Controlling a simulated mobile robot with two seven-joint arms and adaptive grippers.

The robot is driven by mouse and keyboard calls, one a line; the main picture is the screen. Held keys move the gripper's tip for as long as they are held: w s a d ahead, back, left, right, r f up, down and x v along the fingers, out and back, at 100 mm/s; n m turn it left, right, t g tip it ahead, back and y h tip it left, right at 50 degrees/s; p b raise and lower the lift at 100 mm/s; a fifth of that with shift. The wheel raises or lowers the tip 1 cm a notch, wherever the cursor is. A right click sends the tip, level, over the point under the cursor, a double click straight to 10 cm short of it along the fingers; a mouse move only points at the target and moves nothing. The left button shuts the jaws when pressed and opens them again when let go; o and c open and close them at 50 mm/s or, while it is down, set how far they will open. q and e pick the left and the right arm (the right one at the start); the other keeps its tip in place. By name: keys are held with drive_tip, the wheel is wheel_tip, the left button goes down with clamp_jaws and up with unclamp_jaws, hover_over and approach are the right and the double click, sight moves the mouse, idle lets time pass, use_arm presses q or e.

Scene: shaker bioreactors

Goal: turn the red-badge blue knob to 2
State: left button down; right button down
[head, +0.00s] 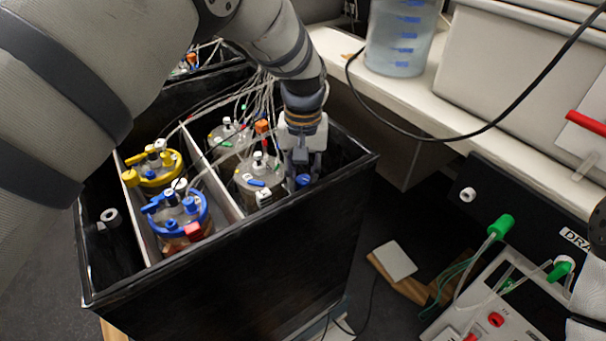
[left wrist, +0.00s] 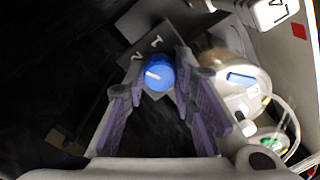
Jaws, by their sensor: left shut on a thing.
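The blue knob (head: 303,181) is at the right inner end of the black box, low between the fingers of my left gripper (head: 301,170). In the left wrist view the knob (left wrist: 159,75) sits on a dark grey plate (left wrist: 181,40) with white marks, one of which reads 1; another to its left is hard to read. A white line on the knob points roughly left. My left gripper (left wrist: 158,84) is shut on the knob, one finger on each side. My right gripper is out of view.
The black box (head: 240,270) holds several bioreactor vessels, with a yellow-topped (head: 152,166) and a blue-topped one (head: 181,213) at left. Tubes run above them. A white bench (head: 440,120) stands behind at right, and equipment (head: 500,300) stands at lower right.

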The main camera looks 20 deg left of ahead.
sight(303, 178)
use_arm(q)
drive_tip(key=shift+n, duration=0.4)
drive_tip(key=c, duration=1.3)
unclamp_jaws()
drive_tip(key=shift+c, duration=0.2)
wheel_tip(303, 178, up, 12)
